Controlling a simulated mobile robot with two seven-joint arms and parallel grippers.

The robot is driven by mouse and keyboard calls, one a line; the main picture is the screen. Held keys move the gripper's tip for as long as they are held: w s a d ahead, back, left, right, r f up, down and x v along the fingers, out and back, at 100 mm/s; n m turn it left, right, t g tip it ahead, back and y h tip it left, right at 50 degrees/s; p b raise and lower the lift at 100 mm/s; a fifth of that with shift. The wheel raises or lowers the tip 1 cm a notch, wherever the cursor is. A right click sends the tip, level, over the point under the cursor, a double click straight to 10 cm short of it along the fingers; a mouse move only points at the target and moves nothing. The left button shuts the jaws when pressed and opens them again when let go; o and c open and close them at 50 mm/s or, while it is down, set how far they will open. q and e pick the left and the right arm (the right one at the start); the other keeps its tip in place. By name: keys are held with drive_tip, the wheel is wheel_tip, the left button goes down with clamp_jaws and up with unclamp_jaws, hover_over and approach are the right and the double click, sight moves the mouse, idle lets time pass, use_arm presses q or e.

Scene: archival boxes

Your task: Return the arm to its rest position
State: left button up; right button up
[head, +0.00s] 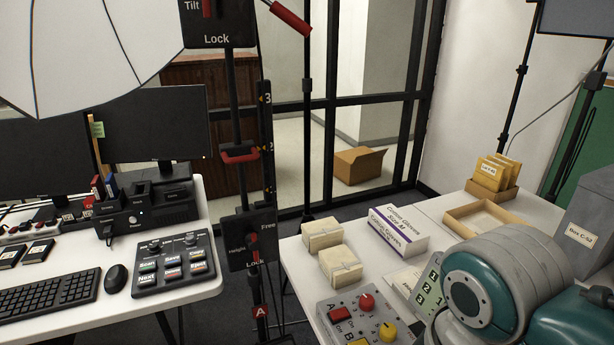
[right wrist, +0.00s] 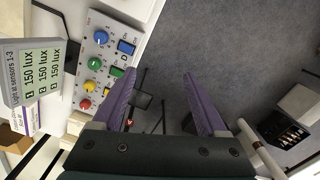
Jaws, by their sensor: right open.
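My right arm (head: 500,285) shows in the head view as a teal and grey link at the lower right, over the right table. In the right wrist view, my right gripper (right wrist: 160,74) has two purple fingers set wide apart. Nothing is between the fingers; the gap looks down on grey carpet and dark stand legs. The gripper is beside the table edge. My left gripper is in neither view.
A knob panel (head: 352,318) and a light meter (right wrist: 35,78) lie near my right arm. A black stand (head: 240,200) rises between the tables.

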drive_tip(key=s+d+r+m+t+p, duration=0.1)
drive_tip(key=s+d+r+m+p, duration=0.1)
drive_tip(key=r+p, duration=0.6)
drive_tip(key=s+d+r+m+t+p, duration=0.1)
drive_tip(key=s+r+p, duration=0.4)
drive_tip(key=r, duration=1)
drive_tip(key=s+d+r+m+t+p, duration=0.1)
drive_tip(key=s+d+r+m+p, duration=0.2)
drive_tip(key=r+p, duration=0.8)
drive_tip(key=shift+s+r+m+t+y, duration=0.35)
drive_tip(key=shift+s+r, duration=0.25)
drive_tip(key=shift+r, duration=0.25)
drive_tip(key=shift+s, duration=0.1)
